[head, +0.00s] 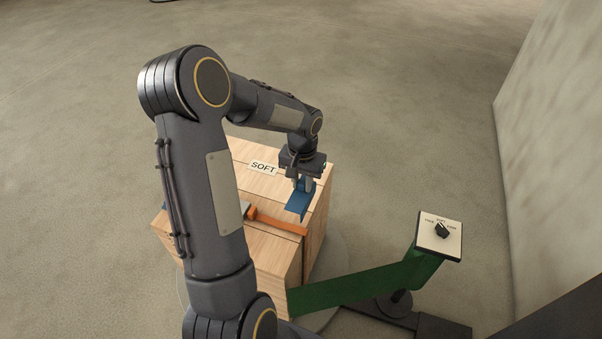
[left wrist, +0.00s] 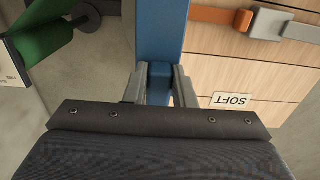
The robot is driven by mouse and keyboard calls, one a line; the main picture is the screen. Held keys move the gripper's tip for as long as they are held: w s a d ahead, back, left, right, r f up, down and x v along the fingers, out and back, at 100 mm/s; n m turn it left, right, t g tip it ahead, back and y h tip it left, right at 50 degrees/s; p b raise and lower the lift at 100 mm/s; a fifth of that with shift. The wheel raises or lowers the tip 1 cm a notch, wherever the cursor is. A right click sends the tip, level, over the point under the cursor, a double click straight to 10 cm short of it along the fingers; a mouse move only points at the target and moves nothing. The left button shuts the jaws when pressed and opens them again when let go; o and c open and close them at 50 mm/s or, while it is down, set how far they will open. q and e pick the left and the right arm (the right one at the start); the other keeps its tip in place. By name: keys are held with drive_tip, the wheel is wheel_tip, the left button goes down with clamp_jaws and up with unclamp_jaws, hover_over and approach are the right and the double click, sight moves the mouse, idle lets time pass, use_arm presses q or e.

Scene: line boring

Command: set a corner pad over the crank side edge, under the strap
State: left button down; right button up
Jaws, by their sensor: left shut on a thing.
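My left gripper (head: 303,184) is shut on a blue corner pad (head: 297,207). The pad is at the right part of the wooden crate's top (head: 318,172), near the right edge, on the far side of the orange strap (head: 278,223). I cannot tell whether it touches the wood. In the left wrist view the blue pad (left wrist: 161,30) runs up between the fingers of the gripper (left wrist: 160,88), beside the end of the orange strap (left wrist: 222,15). My right gripper is not in view.
A grey buckle (left wrist: 271,23) sits on the strap. A SOFT label (head: 263,168) lies on the crate. A green arm (head: 350,284) and a dial panel (head: 440,233) stand at the right front. A wall (head: 560,150) rises at far right. Floor behind the crate is clear.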

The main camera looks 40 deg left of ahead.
sight(301, 201)
use_arm(q)
drive_tip(key=shift+s, duration=0.1)
idle(0.3)
drive_tip(key=shift+f+b, duration=0.25)
drive_tip(key=shift+b, duration=0.05)
drive_tip(key=shift+f+b, duration=2.85)
drive_tip(key=shift+f, duration=0.85)
drive_tip(key=shift+f+b, duration=0.7)
drive_tip(key=shift+f, duration=0.25)
drive_tip(key=shift+r+p, duration=0.6)
drive_tip(key=shift+r, duration=0.25)
drive_tip(key=shift+f+b, duration=0.8)
drive_tip(key=shift+f, duration=0.25)
drive_tip(key=shift+r, duration=0.1)
drive_tip(key=shift+r+p, duration=0.8)
drive_tip(key=shift+r, duration=0.15)
